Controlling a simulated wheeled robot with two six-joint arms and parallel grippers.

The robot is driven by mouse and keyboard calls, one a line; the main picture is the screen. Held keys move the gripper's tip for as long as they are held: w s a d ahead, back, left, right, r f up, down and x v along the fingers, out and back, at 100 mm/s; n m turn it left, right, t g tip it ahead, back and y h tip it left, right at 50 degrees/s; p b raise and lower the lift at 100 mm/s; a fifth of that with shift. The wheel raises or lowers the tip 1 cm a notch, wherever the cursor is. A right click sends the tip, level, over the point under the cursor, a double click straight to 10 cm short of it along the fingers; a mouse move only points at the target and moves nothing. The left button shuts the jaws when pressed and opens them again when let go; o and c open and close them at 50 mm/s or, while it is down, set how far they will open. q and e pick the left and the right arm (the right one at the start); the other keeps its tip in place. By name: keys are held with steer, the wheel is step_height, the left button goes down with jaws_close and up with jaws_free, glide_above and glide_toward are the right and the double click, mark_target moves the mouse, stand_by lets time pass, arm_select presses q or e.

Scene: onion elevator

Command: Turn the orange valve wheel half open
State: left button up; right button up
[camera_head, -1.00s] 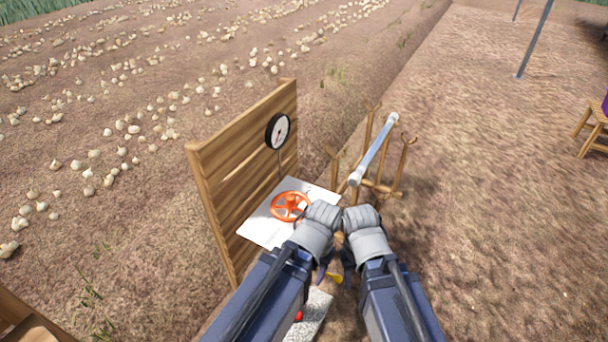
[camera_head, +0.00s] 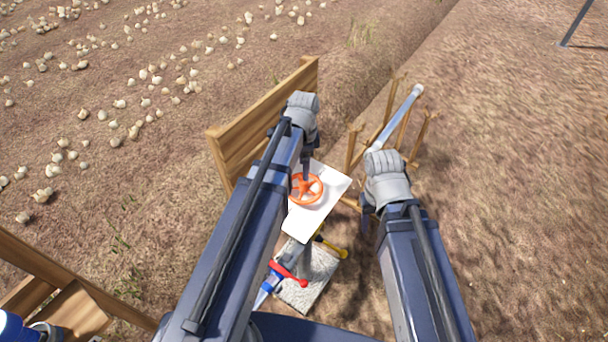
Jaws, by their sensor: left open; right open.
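The orange valve wheel (camera_head: 304,189) lies flat over a white panel beside the wooden board. My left gripper (camera_head: 306,176) points down over the wheel's far part, its tips at or just above it. I cannot tell whether they touch. It is open, though its jaws look narrow from here. My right gripper (camera_head: 366,222) is open, right of the white panel (camera_head: 328,196) and apart from the wheel, mostly hidden by its own wrist. The dial gauge seen earlier is hidden behind my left wrist.
A wooden board (camera_head: 240,142) stands behind the panel. A red lever (camera_head: 288,273) and a yellow lever (camera_head: 333,248) sit below it near a grey slab (camera_head: 312,275). A wooden rack with a pale tube (camera_head: 400,118) stands right. Open soil lies further right.

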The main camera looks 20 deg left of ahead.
mark_target(304, 185)
arm_select(q)
steer(key=shift+f, duration=0.1)
step_height(304, 185, down, 8)
steer(key=b, duration=0.8)
steer(key=shift+r, duration=0.2)
jaws_close()
